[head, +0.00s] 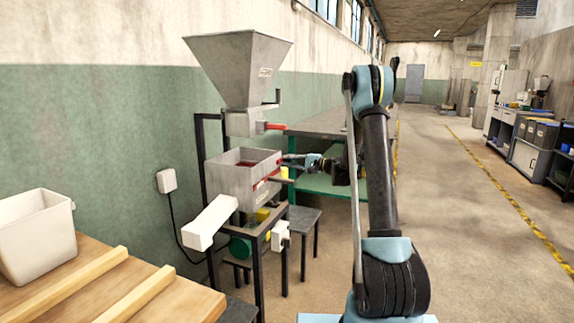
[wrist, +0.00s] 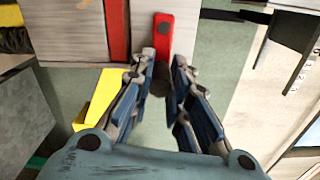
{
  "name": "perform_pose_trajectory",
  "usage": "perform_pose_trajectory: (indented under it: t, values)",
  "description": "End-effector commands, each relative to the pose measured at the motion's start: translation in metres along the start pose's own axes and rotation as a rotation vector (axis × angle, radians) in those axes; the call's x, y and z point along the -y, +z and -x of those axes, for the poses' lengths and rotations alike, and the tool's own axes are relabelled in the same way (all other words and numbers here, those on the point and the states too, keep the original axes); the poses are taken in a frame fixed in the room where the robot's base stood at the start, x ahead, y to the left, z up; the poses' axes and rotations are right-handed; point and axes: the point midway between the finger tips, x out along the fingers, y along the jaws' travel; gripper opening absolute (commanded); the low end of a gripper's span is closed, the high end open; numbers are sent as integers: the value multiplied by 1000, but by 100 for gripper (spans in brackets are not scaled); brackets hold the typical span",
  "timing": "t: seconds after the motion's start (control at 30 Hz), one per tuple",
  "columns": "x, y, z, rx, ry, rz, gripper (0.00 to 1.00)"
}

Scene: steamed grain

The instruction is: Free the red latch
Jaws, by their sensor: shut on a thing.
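The red latch (wrist: 163,36) is a short red bar with a dark round pivot near its top, on the side of a grey metal box (wrist: 80,25). My gripper (wrist: 164,68) is at the latch's lower end, one blue-grey finger on each side, shut on it. A dark piece shows between the fingers below the latch. In the head view, my gripper (head: 287,160) reaches the right side of the open grey box (head: 232,181). The latch itself is too small there to make out clearly.
A large grey hopper (head: 238,65) with a red handle (head: 276,126) stands above the box. A white chute (head: 210,222) sticks out in front. A wooden table (head: 180,306) with a white bin (head: 35,235) is at the lower left.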

Motion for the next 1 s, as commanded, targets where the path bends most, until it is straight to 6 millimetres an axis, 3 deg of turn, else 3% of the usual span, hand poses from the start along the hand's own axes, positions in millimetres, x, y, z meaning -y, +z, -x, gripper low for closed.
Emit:
perform_pose_trajectory:
  t: [0.33,0.37,0.43,0.47,0.83,1.0]
  values:
    - [2,-6,3,-13,-4,0,0]
    - [2,-6,3,-13,-4,0,21]
    - [2,-6,3,-13,-4,0,37]
    - [2,-6,3,-13,-4,0,38]
    - [1,-2,1,-4,-2,0,38]
    - [1,-2,14,-4,-2,0,38]
